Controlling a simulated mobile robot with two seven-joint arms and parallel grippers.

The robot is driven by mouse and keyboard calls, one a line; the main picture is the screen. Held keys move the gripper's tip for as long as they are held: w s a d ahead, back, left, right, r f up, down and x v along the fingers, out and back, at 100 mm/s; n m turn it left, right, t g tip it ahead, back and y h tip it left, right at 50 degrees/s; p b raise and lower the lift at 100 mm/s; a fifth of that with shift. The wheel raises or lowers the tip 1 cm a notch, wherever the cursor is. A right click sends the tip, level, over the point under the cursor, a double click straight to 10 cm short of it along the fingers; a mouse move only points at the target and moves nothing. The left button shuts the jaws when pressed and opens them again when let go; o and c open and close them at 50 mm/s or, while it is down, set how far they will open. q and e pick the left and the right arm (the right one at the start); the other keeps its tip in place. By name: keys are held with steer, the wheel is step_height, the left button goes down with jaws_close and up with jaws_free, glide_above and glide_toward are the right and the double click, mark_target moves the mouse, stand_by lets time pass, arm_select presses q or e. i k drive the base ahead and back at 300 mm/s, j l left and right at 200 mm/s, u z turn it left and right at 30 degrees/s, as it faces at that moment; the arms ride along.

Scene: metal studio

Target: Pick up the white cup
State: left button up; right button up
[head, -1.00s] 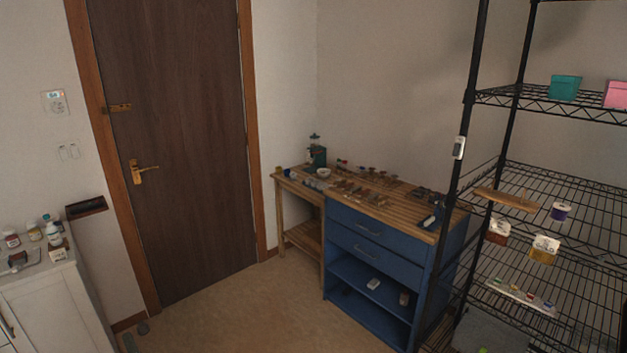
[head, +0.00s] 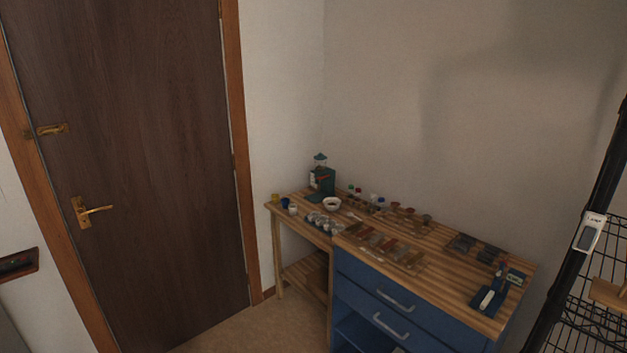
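A small white cup (head: 293,209) stands near the left end of the wooden workbench top (head: 462,281). It sits beside a small dark blue container (head: 286,203) and a yellowish one (head: 275,198). A wider white bowl-like vessel (head: 332,204) with dark contents stands to its right, in front of a green device (head: 322,180). The cup is small in the picture and its details are hard to tell. Neither of my grippers is in view.
A blue drawer cabinet (head: 370,307) is under the bench's right part. Many small jars, trays and tools cover the bench top. A black wire shelf (head: 590,300) stands at right, a closed brown door (head: 130,150) at left. Some bare floor (head: 225,330) shows before the bench.

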mark_target(293, 206)
steer(key=i, duration=0.9)
steer(key=i+j+z, duration=0.15)
steer(key=i, duration=0.7)
